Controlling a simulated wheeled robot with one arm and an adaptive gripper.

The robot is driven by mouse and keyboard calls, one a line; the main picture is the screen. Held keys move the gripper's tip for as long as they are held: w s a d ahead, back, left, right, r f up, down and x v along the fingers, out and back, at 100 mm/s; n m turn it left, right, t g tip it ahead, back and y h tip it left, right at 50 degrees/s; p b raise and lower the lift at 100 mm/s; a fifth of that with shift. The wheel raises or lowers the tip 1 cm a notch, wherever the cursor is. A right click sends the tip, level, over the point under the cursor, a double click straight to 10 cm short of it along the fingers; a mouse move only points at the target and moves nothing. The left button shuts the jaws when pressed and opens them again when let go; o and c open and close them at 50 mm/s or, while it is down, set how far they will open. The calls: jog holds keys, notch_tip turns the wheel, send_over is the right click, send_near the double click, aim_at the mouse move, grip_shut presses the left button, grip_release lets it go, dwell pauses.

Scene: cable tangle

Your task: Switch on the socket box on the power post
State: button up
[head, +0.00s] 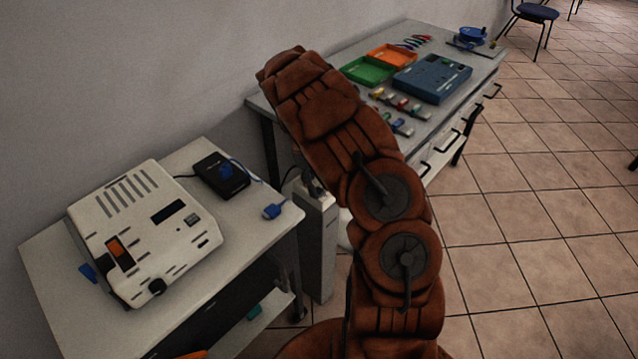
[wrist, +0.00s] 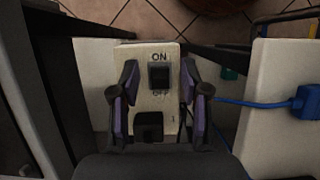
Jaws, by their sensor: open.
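The power post (head: 317,240) is a pale upright column between the two tables in the head view, partly hidden behind my brown arm. A black plug or socket (wrist: 149,126) sits below the switch. My gripper (wrist: 158,92) is open, with its two purple-padded fingers on either side of the box face. I cannot tell whether the fingers touch it or which way the switch is set. The gripper is hidden in the head view.
A pale table (head: 240,250) at left bears a white device (head: 145,232), a black adapter (head: 221,175) and a blue plug (head: 273,211). A workbench (head: 340,60) behind holds trays and a blue box (head: 432,78).

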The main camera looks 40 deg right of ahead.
jog(key=shift+c, duration=0.4)
grip_shut()
jog(key=shift+r+t, duration=0.1)
jog(key=shift+t, duration=0.3)
jog(key=shift+s+d+t+y+b, duration=0.1)
jog(key=shift+s+t+y+b, duration=0.05)
jog(key=shift+t+b, duration=0.6)
jog(key=shift+s+d+t+y+b, duration=0.15)
jog(key=shift+t+b, duration=0.4)
jog(key=shift+b, duration=0.3)
jog(key=shift+o, duration=0.4)
grip_release()
jog(key=shift+s+a, duration=0.1)
